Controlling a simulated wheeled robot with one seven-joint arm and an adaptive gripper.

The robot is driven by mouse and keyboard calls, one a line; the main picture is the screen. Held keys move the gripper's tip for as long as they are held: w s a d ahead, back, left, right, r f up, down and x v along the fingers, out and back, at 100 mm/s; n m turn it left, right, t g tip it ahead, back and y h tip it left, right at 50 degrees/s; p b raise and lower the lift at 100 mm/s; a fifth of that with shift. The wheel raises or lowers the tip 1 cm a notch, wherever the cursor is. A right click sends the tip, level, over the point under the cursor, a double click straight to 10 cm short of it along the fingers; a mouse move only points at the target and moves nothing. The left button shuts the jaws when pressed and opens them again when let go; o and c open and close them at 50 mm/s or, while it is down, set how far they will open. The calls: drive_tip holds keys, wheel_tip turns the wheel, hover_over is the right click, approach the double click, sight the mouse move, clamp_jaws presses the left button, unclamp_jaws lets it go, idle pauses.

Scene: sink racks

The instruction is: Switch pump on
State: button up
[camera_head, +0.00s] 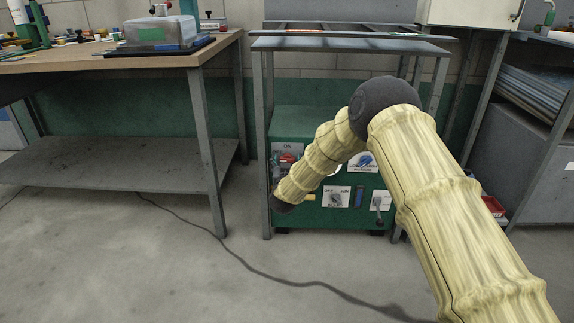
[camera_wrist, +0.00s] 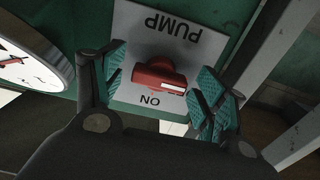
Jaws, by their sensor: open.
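A red pump knob (camera_wrist: 153,76) with a white pointer mark sits on a light plate (camera_wrist: 150,22) lettered PUMP and ON, upside down in the wrist view. The pointer mark lies toward the right of the picture, not straight at the ON lettering. My gripper (camera_wrist: 160,68) is open, with one teal-padded finger on each side of the knob. Gaps show between pads and knob; I cannot tell whether either touches. In the head view the knob (camera_head: 287,158) is on the upper left of the green pump unit (camera_head: 310,120), partly hidden by my arm.
A round white gauge (camera_wrist: 30,60) is close to my left finger in the wrist view. A grey frame post (camera_head: 263,120) stands just left of the panel. Other switches (camera_head: 336,196) sit lower on the unit. A workbench (camera_head: 130,60) is at left; a cable (camera_head: 240,262) crosses the floor.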

drive_tip(key=c, duration=1)
